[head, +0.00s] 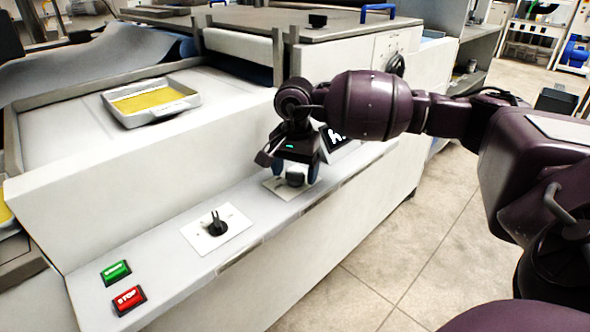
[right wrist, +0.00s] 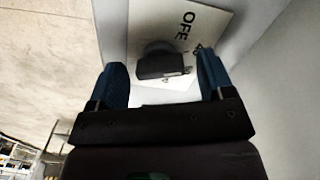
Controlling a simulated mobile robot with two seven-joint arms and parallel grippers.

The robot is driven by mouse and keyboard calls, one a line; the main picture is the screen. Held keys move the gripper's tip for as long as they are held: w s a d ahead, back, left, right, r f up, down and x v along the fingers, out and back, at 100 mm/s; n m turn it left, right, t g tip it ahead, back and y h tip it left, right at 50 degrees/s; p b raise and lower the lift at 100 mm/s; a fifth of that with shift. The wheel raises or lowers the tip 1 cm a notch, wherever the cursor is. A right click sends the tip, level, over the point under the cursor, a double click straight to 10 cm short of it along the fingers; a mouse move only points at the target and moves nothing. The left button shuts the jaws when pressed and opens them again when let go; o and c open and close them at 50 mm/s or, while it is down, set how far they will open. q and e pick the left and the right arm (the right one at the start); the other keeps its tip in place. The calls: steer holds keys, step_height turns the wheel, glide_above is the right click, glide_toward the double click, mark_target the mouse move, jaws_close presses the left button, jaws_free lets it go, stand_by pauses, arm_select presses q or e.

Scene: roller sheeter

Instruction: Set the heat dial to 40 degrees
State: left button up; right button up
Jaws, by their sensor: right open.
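A dark dial knob (head: 295,180) stands on a white plate (head: 275,189) on the sloped front panel. I take it for the heat dial. In the right wrist view the knob (right wrist: 160,63) sits on its plate (right wrist: 185,18), which carries lettering like "OFF" and a partly hidden mark near the right finger. My right gripper (head: 294,172) is over this knob, open, with its blue fingertips (right wrist: 163,72) on either side of it and visible gaps between. The knob's exact setting cannot be read. My left gripper is not in view.
A second black knob (head: 217,226) on its own plate is nearer along the panel. Beyond it are a green button (head: 115,271) and a red STOP button (head: 128,299). A dark display (head: 334,138) is partly hidden behind my gripper. A tray (head: 152,101) with yellow contents rests above.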

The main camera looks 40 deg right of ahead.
mark_target(295, 172)
step_height(295, 172, up, 9)
steer(key=shift+r+p, duration=0.1)
steer(key=shift+p, duration=0.55)
steer(key=shift+r, duration=0.8)
steer(key=shift+s+f, duration=0.1)
